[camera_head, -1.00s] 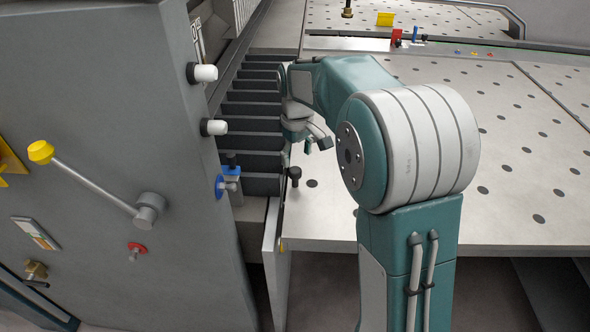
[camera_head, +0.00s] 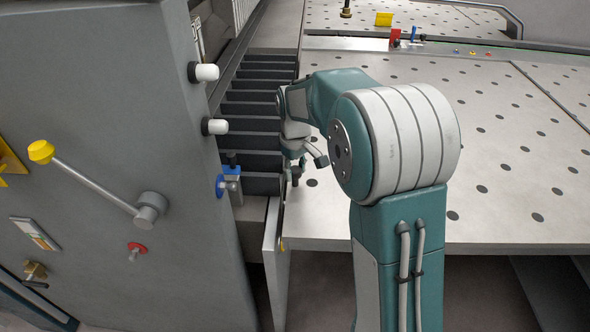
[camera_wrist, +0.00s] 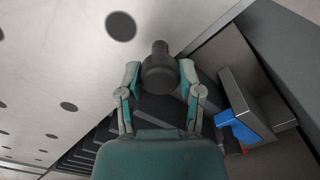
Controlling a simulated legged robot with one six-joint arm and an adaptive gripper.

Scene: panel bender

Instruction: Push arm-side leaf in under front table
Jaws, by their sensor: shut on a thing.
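A perforated grey table top (camera_head: 480,215), which I take for the front table with its leaf, spans the right side of the head view; it also shows at left in the wrist view (camera_wrist: 60,60). Which section is the leaf is not clear. A black knob (camera_head: 295,182) stands at the top's left edge, near the front. In the wrist view the knob (camera_wrist: 160,75) sits between the two fingertips of my gripper (camera_wrist: 159,72), which is shut on it. My gripper (camera_head: 295,168) is partly hidden behind the wrist in the head view.
A grey machine housing (camera_head: 110,120) with a yellow-knobbed lever (camera_head: 95,180) and white knobs stands close at left. A blue clamp-like part (camera_head: 229,170) sits near the gripper. Dark slats (camera_head: 255,110) run along the gap. Most of the table top is clear.

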